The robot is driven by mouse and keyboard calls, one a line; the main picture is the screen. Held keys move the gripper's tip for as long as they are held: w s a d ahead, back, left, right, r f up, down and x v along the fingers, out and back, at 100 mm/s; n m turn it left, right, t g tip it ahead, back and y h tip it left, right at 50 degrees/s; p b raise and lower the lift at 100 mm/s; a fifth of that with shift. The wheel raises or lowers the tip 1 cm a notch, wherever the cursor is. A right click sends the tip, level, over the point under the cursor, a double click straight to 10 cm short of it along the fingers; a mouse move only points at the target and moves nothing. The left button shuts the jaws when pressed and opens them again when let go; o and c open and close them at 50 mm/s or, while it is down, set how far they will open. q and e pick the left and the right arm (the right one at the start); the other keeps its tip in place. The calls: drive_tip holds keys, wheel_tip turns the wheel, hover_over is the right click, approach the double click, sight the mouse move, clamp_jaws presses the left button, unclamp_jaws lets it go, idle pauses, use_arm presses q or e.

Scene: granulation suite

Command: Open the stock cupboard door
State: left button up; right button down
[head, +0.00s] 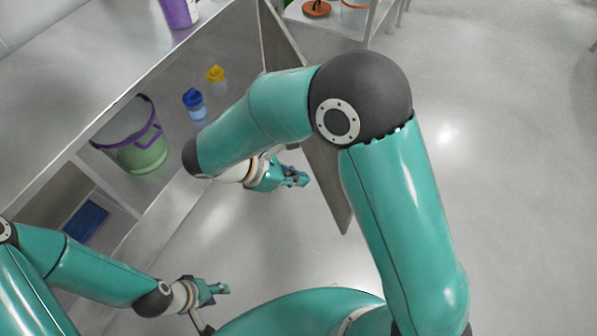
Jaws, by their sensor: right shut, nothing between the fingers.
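The stock cupboard (168,200) is at the left, with its inside in view. Its door, a flat grey panel (328,185), stands swung out from the cupboard front. My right arm crosses over the middle of the door and hides part of it. My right gripper (303,180) is shut and empty on the cupboard side of the door, with its fingertips close to the panel; I cannot tell whether they touch. My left gripper (222,288) is low in the view, in front of the cupboard and apart from the door. Its finger opening is unclear.
Inside the cupboard are a green bucket with a purple rim (140,150), a blue-capped bottle (194,104), a yellow-capped bottle (216,80) and a dark blue item (86,221). A purple container (180,12) stands on top. Floor at the right is clear.

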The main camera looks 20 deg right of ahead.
drive_tip(key=d+f, duration=0.5)
drive_tip(key=d, duration=0.4)
drive_tip(key=shift+s, duration=0.4)
drive_tip(key=shift+d+b, duration=0.2)
drive_tip(key=shift+b, duration=0.1)
